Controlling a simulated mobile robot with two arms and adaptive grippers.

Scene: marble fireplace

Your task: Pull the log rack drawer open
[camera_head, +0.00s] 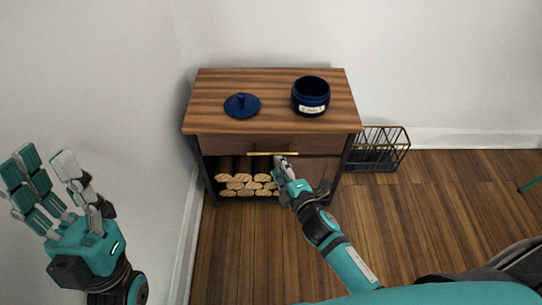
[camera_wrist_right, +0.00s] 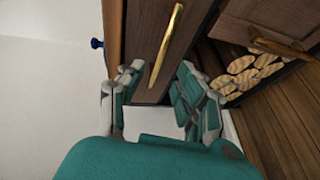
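The log rack is a wooden-topped cabinet (camera_head: 210,90) against the wall. Its drawer front (camera_head: 222,145) sits flush under the top, so the drawer looks closed. A thin gold handle (camera_head: 260,154) runs along it. My right gripper (camera_head: 283,168) is just in front of the handle's right part and hides some of the cabinet below. In the wrist view the fingers of my right gripper (camera_wrist_right: 155,85) are spread on either side of the lower end of the gold handle (camera_wrist_right: 166,45), apart from it. My left gripper (camera_head: 50,180) is open and empty, away at the left.
A dark blue jar (camera_head: 310,97) and a blue lid (camera_head: 241,105) stand on the cabinet top. Cut logs (camera_head: 245,184) fill the lower left opening, beside a lower door (camera_head: 318,172). A black wire basket (camera_head: 380,150) stands right of the cabinet. The floor (camera_head: 410,215) in front is clear.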

